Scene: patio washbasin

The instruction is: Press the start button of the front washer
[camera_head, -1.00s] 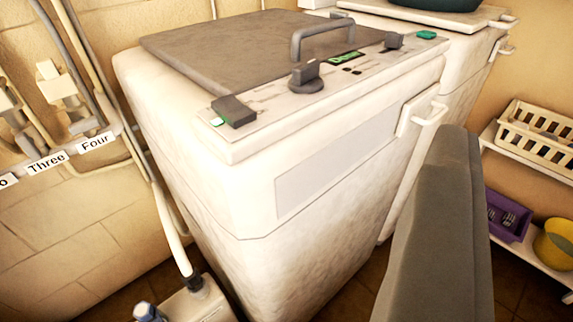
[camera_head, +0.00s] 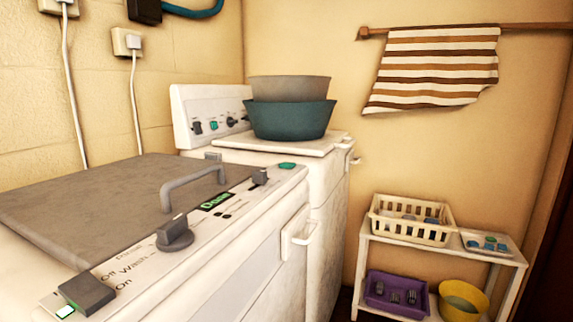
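The front washer (camera_head: 255,275) is the nearer white machine at lower left, with a grey lid (camera_head: 110,205) and lid handle. Its control strip carries a dark block-like switch (camera_head: 87,293) with a small lit green-white piece beside it. Lettering reading "Off", "Wash" and "On" is next to this switch. Further along are a dark round knob (camera_head: 175,234), a small green display (camera_head: 216,201), a small dark switch (camera_head: 260,177) and a flat green button (camera_head: 286,165) at the far end. No label shows which one is start. My gripper is not in view.
A second washer (camera_head: 325,190) stands behind, with stacked grey and teal basins (camera_head: 292,120) on top. A white shelf (camera_head: 357,265) at right holds a cream basket (camera_head: 412,222), a purple bin (camera_head: 396,295) and a yellow bucket (camera_head: 462,302). A striped towel (camera_head: 430,65) hangs above.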

